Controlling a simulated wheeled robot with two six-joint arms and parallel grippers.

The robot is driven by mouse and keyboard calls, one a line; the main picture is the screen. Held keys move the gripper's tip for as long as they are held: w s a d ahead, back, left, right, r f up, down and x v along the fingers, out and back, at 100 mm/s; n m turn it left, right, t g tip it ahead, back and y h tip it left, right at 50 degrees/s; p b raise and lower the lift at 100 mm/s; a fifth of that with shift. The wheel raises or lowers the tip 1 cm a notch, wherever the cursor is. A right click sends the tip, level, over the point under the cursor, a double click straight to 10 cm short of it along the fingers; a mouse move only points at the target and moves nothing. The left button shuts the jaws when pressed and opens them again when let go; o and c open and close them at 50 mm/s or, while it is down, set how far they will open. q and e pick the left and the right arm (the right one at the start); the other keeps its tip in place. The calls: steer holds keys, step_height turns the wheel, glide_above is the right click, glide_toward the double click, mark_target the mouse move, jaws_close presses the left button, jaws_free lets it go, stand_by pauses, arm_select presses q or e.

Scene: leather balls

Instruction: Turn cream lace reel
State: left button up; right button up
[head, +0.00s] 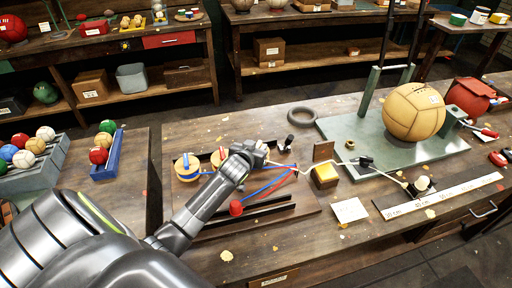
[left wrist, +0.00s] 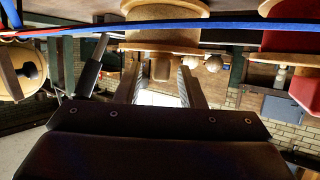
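My left gripper (head: 262,152) is over the reel board (head: 288,208) on the bench. In the left wrist view its two fingers (left wrist: 162,88) stand apart, with the narrow knob of a tan wooden reel (left wrist: 165,38) between them. I see no firm contact there. This reel seems to be the cream one; in the head view my gripper hides it. The cream lace (head: 290,163) runs from beside the gripper to the right. My right gripper is not in view.
Blue and red laces (head: 268,186) cross the board close to my gripper, by a red piece (head: 236,208). A black ring (head: 302,117) lies behind.

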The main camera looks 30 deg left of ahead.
arm_select(q)
step_height(320, 180, up, 10)
steer(key=b, duration=0.1)
stand_by(0.5)
stand_by(0.4)
